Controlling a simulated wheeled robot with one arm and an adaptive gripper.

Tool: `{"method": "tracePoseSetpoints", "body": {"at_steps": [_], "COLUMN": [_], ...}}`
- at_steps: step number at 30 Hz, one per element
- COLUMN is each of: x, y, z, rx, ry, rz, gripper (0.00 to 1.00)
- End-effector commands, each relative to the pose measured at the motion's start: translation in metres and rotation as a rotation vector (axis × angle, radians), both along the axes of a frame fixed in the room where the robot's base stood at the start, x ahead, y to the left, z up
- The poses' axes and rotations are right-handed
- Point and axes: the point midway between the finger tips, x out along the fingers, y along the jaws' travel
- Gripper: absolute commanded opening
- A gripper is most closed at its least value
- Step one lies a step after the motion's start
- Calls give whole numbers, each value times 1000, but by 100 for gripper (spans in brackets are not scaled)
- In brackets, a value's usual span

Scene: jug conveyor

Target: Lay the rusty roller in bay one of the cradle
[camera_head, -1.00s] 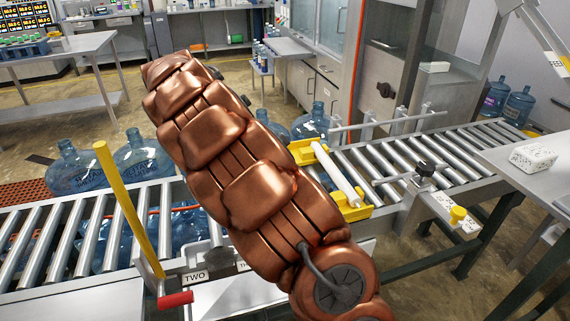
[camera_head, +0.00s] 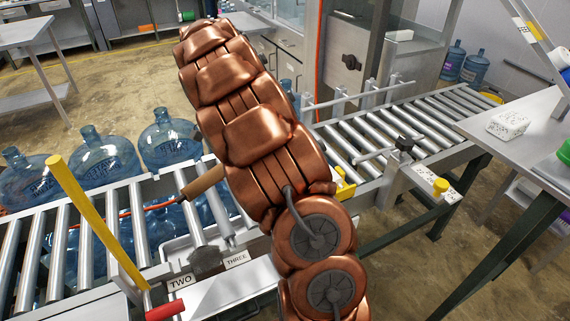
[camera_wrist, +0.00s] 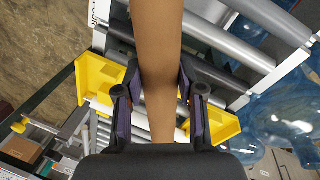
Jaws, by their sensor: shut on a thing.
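The rusty roller, a plain brown cylinder (camera_wrist: 158,70), is held between the two dark fingers of my gripper (camera_wrist: 160,105) in the wrist view. In the head view one brown end (camera_head: 203,182) sticks out left of my copper arm, above the conveyor. My gripper itself is hidden behind the arm there. The cradle seems to be the pale tray (camera_head: 225,290) in front of the conveyor, with labels TWO (camera_head: 181,282) and THREE (camera_head: 237,260). A dark grey piece lies at its back edge. I cannot see a bay one label.
The roller conveyor (camera_head: 430,125) runs across the scene. A yellow bracket (camera_wrist: 98,75) lies below my gripper. Several blue jugs (camera_head: 105,160) stand behind the conveyor. A side table (camera_head: 540,120) is at right.

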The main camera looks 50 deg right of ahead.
Motion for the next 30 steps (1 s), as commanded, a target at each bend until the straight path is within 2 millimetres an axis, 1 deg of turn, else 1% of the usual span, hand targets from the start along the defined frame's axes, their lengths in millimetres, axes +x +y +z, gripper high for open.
{"method": "tracePoseSetpoints", "body": {"at_steps": [1, 3, 10, 15, 21, 25, 27, 30], "x": [-10, -23, -63, -93, -125, -138, -142, -145], "y": [-9, -19, -44, -57, -63, -64, -65, -66], "z": [-2, -6, -18, -27, -39, -43, -46, -47], "rx": [3, 4, 6, 5, 4, 5, 3, 2], "ry": [2, 4, 3, 2, 6, 4, 3, 1], "rz": [-114, -278, -820, -1222, -1650, -1845, -1915, -1975], "gripper": [0, 0, 0, 0, 0, 0, 0, 0]}}
